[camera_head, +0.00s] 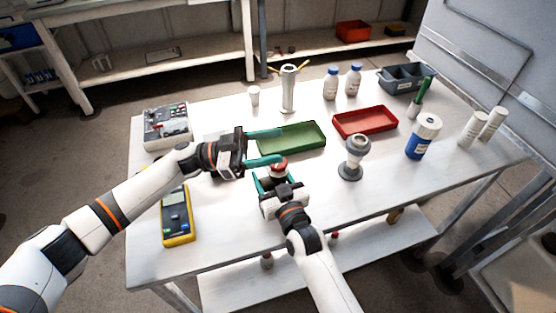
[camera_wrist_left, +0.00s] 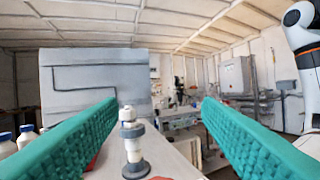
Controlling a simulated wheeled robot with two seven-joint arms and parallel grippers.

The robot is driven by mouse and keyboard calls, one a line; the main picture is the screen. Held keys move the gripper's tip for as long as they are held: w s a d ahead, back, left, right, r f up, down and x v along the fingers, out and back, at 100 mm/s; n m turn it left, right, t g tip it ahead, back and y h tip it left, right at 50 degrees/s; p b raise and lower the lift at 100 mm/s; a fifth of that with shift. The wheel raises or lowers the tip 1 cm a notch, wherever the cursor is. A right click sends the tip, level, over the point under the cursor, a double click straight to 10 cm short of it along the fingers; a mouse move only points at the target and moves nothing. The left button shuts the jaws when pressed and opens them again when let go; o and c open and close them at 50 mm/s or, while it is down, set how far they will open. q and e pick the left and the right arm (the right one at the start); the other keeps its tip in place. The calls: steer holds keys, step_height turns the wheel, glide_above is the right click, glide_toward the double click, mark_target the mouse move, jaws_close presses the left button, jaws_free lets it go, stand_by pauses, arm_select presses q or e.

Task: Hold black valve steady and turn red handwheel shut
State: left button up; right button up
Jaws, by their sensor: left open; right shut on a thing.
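The red handwheel (camera_head: 279,162) sits on top of the black valve at the table's middle front. The valve's dark body (camera_head: 279,173) is mostly hidden by my right gripper (camera_head: 279,180). My right gripper is shut on the valve from the front, below the handwheel. My left gripper (camera_head: 280,146) is open, with its teal fingers pointing right. Its nearer finger is close behind the handwheel; I cannot tell whether they touch. In the left wrist view the fingers (camera_wrist_left: 160,120) are wide apart, and only a little red shows low between them.
A green tray (camera_head: 292,152) lies behind the valve, and a red tray (camera_head: 365,134) farther right. A grey-and-white stand (camera_head: 351,172) is right of the valve. A yellow meter (camera_head: 178,237) lies at left. The table's front right is clear.

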mark_target(271, 168)
arm_select(q)
steer(key=s+a+f+n+t+y, duration=0.65)
steer(key=n+t, duration=0.25)
steer(key=t, duration=0.2)
steer(key=x, duration=1.1)
steer(key=shift+w+a+r, duration=0.15)
steer(key=shift+w+r, duration=0.05)
steer(key=shift+w, duration=0.25)
steer(key=c, duration=1)
steer(key=shift+m+h, duration=0.25)
steer(key=shift+m, duration=0.05)
